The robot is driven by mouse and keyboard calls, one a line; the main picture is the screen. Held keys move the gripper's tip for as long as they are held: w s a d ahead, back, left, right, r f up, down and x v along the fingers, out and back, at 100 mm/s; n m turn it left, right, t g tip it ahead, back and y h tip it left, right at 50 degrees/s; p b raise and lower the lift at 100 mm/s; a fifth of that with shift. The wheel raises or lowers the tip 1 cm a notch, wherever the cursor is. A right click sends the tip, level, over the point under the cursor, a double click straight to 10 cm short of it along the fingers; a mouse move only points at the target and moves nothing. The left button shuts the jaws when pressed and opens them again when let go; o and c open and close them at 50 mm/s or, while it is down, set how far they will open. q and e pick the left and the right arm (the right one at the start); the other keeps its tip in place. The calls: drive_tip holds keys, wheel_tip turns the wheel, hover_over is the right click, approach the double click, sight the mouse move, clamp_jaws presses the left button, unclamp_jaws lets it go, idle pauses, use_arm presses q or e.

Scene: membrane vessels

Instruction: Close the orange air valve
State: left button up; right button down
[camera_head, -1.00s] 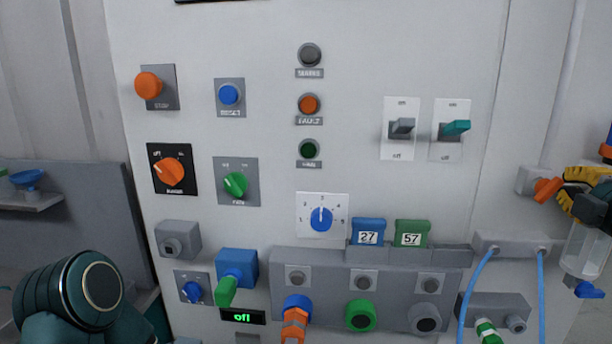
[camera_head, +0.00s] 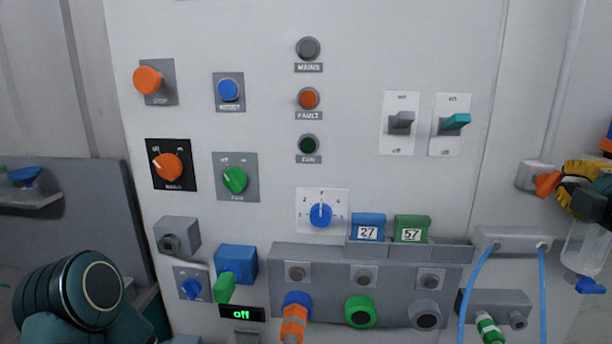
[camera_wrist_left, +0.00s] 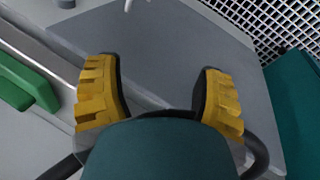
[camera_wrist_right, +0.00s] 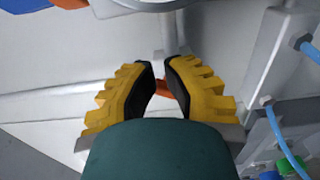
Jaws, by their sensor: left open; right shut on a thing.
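The orange air valve handle (camera_head: 547,183) sits on a small grey fitting on a pipe at the right side of the panel. My right gripper (camera_wrist_right: 160,76) is at the handle from the right, with its yellow fingers shut on it. The orange handle (camera_wrist_right: 163,88) shows between the black finger pads in the right wrist view, partly hidden by them. My left gripper (camera_wrist_left: 158,70) is open and empty, over a flat grey surface.
A clear bowl (camera_head: 584,245) with a blue tap hangs just below my right gripper. Blue tubes (camera_head: 542,290) run down from a grey block nearby. The panel (camera_head: 250,40) carries several knobs and switches. In the left wrist view, a green part (camera_wrist_left: 28,85) lies left.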

use_arm(q)
drive_tip(key=shift+s, duration=0.3)
use_arm(e)
drive_tip(key=shift+w+a+f, duration=0.1)
drive_tip(key=shift+a+f, duration=0.05)
drive_tip(key=shift+f, duration=0.05)
